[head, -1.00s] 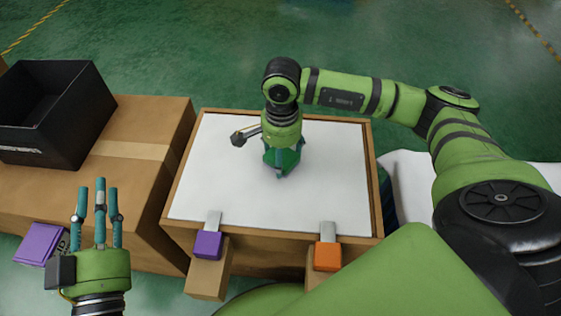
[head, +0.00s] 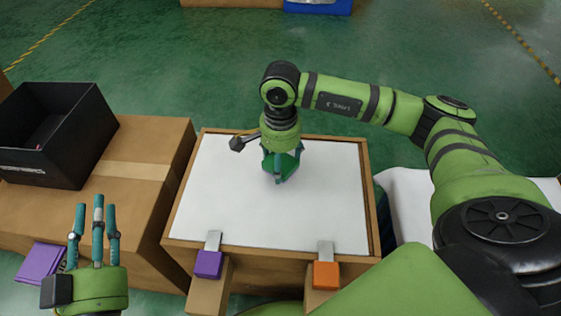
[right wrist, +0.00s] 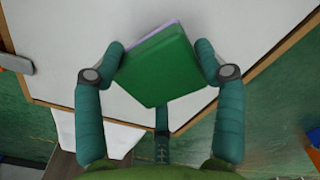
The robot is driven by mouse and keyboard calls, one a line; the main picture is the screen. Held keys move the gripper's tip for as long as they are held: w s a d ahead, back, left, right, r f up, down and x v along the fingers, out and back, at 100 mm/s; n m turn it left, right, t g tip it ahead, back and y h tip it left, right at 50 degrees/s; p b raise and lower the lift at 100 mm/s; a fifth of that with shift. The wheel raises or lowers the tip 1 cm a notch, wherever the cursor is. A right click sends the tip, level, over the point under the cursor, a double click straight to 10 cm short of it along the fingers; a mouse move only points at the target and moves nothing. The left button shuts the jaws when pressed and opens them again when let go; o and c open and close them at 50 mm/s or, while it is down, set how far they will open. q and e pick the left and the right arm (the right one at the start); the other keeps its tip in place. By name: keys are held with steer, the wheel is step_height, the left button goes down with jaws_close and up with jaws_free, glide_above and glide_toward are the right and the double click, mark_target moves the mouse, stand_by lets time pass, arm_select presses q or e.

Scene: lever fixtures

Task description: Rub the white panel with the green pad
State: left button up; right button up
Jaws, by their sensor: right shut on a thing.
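The white panel (head: 230,205) lies in a wooden frame in the middle of the head view. My right gripper (head: 281,170) points down over the panel's upper middle. In the right wrist view the right gripper (right wrist: 160,75) is shut on the green pad (right wrist: 160,68), with fingers on both sides of it. A thin lilac layer shows along the pad's far edge. The pad is close to the panel; I cannot tell whether it touches. My left gripper (head: 96,235) is open and empty at the lower left, fingers pointing up the picture.
A purple block (head: 208,264) and an orange block (head: 326,274) sit on metal tabs at the panel's near edge. At left, a black open bin (head: 55,130) stands on a cardboard box (head: 150,200). A purple item (head: 40,262) lies near the left gripper. Much of the panel is clear.

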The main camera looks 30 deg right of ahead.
steer(key=shift+r+p, duration=0.55)
steer(key=shift+r, duration=0.7)
steer(key=shift+r+p, duration=1.05)
steer(key=shift+r, duration=0.45)
